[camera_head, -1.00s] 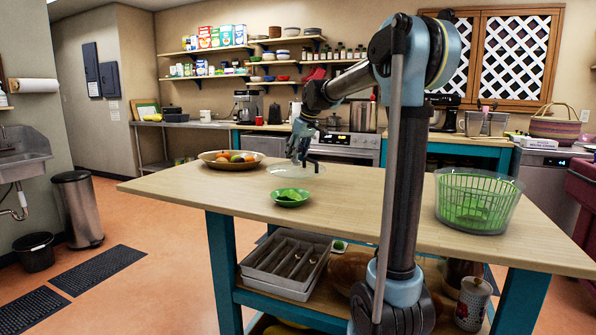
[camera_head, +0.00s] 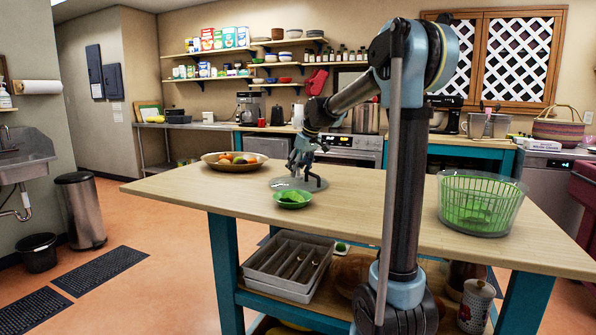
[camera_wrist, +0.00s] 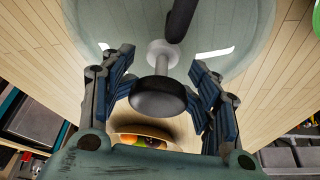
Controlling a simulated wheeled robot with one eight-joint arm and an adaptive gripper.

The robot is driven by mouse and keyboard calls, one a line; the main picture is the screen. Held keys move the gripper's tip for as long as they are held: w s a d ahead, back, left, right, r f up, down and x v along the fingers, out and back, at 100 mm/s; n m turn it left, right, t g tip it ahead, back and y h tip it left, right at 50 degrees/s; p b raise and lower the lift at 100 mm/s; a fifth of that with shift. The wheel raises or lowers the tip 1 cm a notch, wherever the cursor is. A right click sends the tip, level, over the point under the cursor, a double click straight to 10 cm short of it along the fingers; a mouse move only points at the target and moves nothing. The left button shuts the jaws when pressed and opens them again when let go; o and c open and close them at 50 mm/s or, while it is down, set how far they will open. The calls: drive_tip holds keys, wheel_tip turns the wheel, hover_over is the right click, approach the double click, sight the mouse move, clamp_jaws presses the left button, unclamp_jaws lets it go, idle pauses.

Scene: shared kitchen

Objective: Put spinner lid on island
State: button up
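The spinner lid (camera_head: 284,184) is a clear, round disc with a knob. It lies on the wooden top of the island (camera_head: 370,215), just behind a small green bowl (camera_head: 292,200). My gripper (camera_head: 302,172) is directly over the lid. In the wrist view the lid (camera_wrist: 245,50) fills the top, and its dark knob (camera_wrist: 158,98) sits between the spread fingers of my gripper (camera_wrist: 165,92). Gaps show on both sides of the knob, so the gripper is open around it. The lid's underside contact is hidden.
A fruit bowl (camera_head: 212,165) stands at the left back of the island. The front middle of the top is clear. A metal tray (camera_head: 285,265) sits on the lower shelf.

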idle(0.3)
drive_tip(key=v, duration=1.2)
drive_tip(key=shift+r, duration=0.15)
drive_tip(key=shift+s+a, duration=0.1)
